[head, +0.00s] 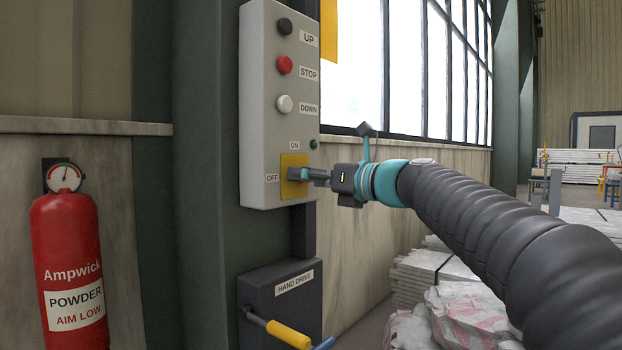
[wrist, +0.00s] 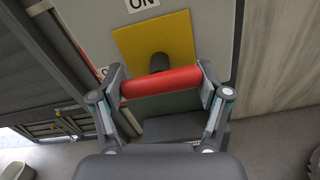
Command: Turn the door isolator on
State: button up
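The door isolator is a yellow plate (head: 293,162) low on the grey control box, with an ON label (head: 294,146) above and an OFF label (head: 272,178) to its left. In the wrist view, its red handle bar (wrist: 160,82) lies nearly level across the plate (wrist: 155,38), along the OFF direction. A dark stem joins it to the plate. My gripper (head: 305,174) is at the plate in the head view and hides the handle there. In the wrist view, my gripper (wrist: 162,84) has one finger against each end of the bar.
The control box (head: 258,100) carries black UP, red STOP and white DOWN buttons and a small green lamp (head: 314,144). Below is a hand drive box (head: 280,300) with a yellow-gripped crank (head: 289,334). A fire extinguisher (head: 68,265) hangs left. Stacked material (head: 430,275) lies right.

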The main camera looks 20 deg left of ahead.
jog(key=shift+n, duration=0.3)
jog(key=n, duration=0.3)
jog(key=shift+n+b, duration=0.3)
jog(key=n+b, duration=0.1)
jog(key=n, duration=0.3)
jog(key=shift+n, duration=0.3)
jog(key=n+b, duration=0.2)
jog(key=n, duration=0.2)
jog(key=shift+r+n+b, duration=0.1)
jog(key=shift+n+b, duration=0.7)
jog(key=shift+n, duration=1.7)
jog(key=o, duration=1.1)
jog(key=shift+o, duration=0.2)
